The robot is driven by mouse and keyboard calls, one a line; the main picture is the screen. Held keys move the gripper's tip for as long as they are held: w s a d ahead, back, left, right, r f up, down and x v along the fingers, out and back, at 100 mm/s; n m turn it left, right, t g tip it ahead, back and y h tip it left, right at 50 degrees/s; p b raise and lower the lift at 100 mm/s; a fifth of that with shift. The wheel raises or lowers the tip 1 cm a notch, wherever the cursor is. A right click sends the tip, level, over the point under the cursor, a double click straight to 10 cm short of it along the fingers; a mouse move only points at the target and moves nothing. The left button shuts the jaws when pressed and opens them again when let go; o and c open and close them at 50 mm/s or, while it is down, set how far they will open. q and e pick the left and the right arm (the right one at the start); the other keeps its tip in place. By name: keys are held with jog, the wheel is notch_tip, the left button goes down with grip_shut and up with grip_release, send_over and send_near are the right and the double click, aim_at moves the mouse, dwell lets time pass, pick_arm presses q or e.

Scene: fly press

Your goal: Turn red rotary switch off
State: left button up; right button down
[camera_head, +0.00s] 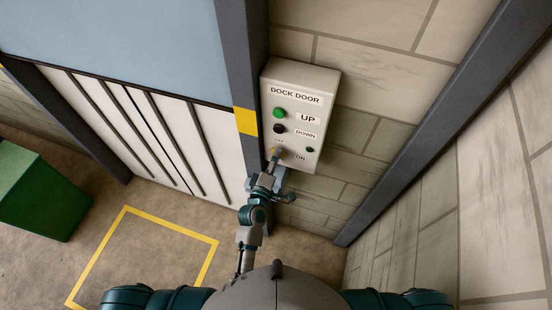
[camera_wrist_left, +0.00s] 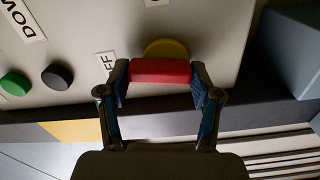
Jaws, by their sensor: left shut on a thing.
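The red rotary switch (camera_wrist_left: 160,71) shows in the left wrist view as a red bar handle on a round yellow base (camera_wrist_left: 166,47). My left gripper (camera_wrist_left: 160,80) is shut on the red handle, one finger at each end. In the head view my left gripper (camera_head: 270,165) reaches the lower part of the dock door control box (camera_head: 330,75) and hides most of the switch. The "OFF" label (camera_wrist_left: 106,62) lies beside the switch in the wrist view. The "ON" label (camera_head: 301,156) shows to the right of the gripper in the head view. My right gripper is not in view.
A green button (camera_head: 279,113) marked UP and a black button (camera_head: 279,129) marked DOWN sit above the switch on the box. A dark door post (camera_head: 240,60) stands just left of the box. A green bin (camera_head: 40,190) stands at the far left.

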pick_arm(q)
jog(key=shift+f+n, duration=0.2)
jog(key=shift+n, duration=0.2)
jog(key=o, duration=1.1)
jog(key=shift+a+r, duration=0.1)
jog(key=shift+o, duration=0.2)
jog(key=shift+s, duration=0.1)
jog(key=v, duration=1.1)
jog(key=shift+s, duration=0.35)
jog(key=shift+a, duration=0.1)
